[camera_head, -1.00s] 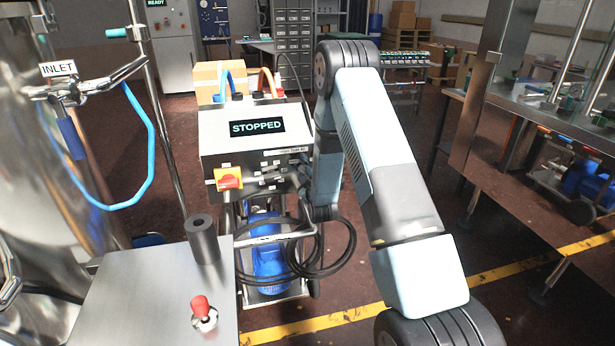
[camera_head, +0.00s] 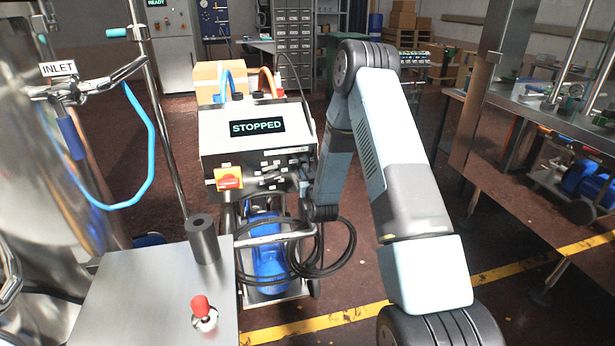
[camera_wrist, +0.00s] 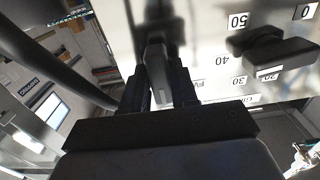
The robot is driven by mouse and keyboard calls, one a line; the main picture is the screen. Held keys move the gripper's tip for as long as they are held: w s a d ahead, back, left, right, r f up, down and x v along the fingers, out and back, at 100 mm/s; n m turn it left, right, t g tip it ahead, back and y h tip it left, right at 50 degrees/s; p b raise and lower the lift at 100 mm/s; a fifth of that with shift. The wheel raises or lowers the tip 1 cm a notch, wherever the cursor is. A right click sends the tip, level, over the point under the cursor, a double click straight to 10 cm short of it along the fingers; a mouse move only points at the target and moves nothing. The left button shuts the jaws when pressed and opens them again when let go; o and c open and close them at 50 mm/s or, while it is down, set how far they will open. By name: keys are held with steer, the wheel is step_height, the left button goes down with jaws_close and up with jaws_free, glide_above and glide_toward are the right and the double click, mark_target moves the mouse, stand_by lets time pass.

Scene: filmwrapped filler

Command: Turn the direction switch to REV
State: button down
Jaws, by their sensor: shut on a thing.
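The control box (camera_head: 220,150) stands on a wheeled pump cart, and its display (camera_head: 257,126) reads STOPPED. In the wrist view, my gripper (camera_wrist: 158,98) is shut on a dark grey switch handle (camera_wrist: 157,70), with one finger on each side of it. The handle points down the picture between the fingers. A partly covered label beside the right finger seems to start with F, so I cannot read the switch position. In the head view, my arm reaches down beside the box's right side, and the fingertips are too small to make out.
A black dial knob (camera_wrist: 280,48) with number labels sits right of the held handle. A red and yellow switch (camera_head: 228,180) is on the box's left front. Black cable loops (camera_head: 335,268) hang below. A steel table (camera_head: 130,300) with a red-capped toggle (camera_head: 201,306) is in front.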

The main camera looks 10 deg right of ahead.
steer(key=shift+s+f+m, duration=0.1)
steer(key=shift+m, duration=2.05)
steer(key=shift+f+m, duration=0.1)
steer(key=shift+m, duration=2.05)
steer(key=c, duration=1.3)
jaws_free()
steer(key=o, duration=0.3)
steer(key=shift+r, duration=0.1)
steer(key=shift+o, duration=0.2)
steer(key=s, duration=1.3)
steer(key=shift+s, duration=0.35)
